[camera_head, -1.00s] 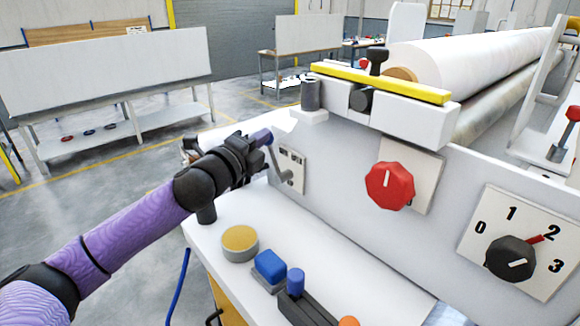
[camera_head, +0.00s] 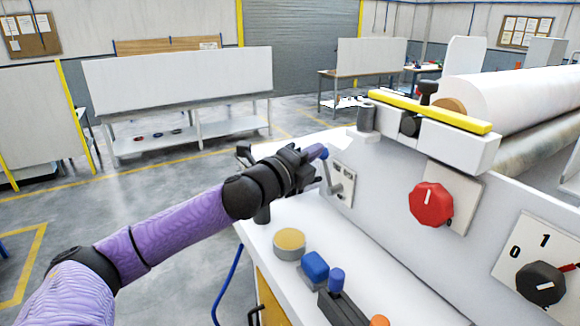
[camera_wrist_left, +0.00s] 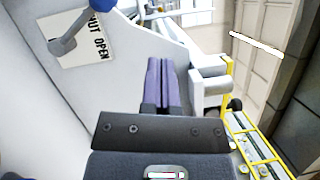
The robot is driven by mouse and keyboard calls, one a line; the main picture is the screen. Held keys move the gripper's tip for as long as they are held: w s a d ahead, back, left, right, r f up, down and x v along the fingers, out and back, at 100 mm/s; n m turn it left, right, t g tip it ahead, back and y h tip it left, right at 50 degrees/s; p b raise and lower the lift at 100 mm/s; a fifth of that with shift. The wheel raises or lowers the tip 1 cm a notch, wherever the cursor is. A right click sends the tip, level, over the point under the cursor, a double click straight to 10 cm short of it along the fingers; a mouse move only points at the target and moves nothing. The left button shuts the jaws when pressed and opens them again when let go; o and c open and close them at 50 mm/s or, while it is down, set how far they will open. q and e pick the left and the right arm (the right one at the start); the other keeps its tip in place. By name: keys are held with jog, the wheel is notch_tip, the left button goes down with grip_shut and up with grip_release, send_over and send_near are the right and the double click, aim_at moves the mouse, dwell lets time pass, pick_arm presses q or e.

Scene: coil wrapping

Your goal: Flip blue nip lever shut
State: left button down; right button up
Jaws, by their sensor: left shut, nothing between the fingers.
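The blue nip lever has a grey arm and a blue knob (camera_head: 324,153). It is mounted on a small white label plate (camera_head: 346,184) on the machine's end panel. The lever also shows at top left in the left wrist view (camera_wrist_left: 79,30), slanting up to its knob, which partly covers the word ending in "UT"; "OPEN" reads beside it. My left gripper (camera_head: 314,153) has its purple fingers together and empty, close beside the knob in the head view. In the left wrist view the fingers (camera_wrist_left: 160,82) are apart from the lever, to its right. My right gripper is not seen.
A red knob (camera_head: 431,204) and a black dial (camera_head: 540,284) are on the panel to the right. A yellow bar (camera_head: 430,110) and white roll (camera_head: 515,98) are above. A yellow-topped button (camera_head: 289,240) and blue button (camera_head: 315,266) stand on the ledge below.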

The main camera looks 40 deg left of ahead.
pick_arm(q)
jog(key=s+a, duration=0.2)
jog(key=s, duration=0.4)
jog(key=shift+s+r, duration=0.25)
jog(key=shift+s, duration=0.05)
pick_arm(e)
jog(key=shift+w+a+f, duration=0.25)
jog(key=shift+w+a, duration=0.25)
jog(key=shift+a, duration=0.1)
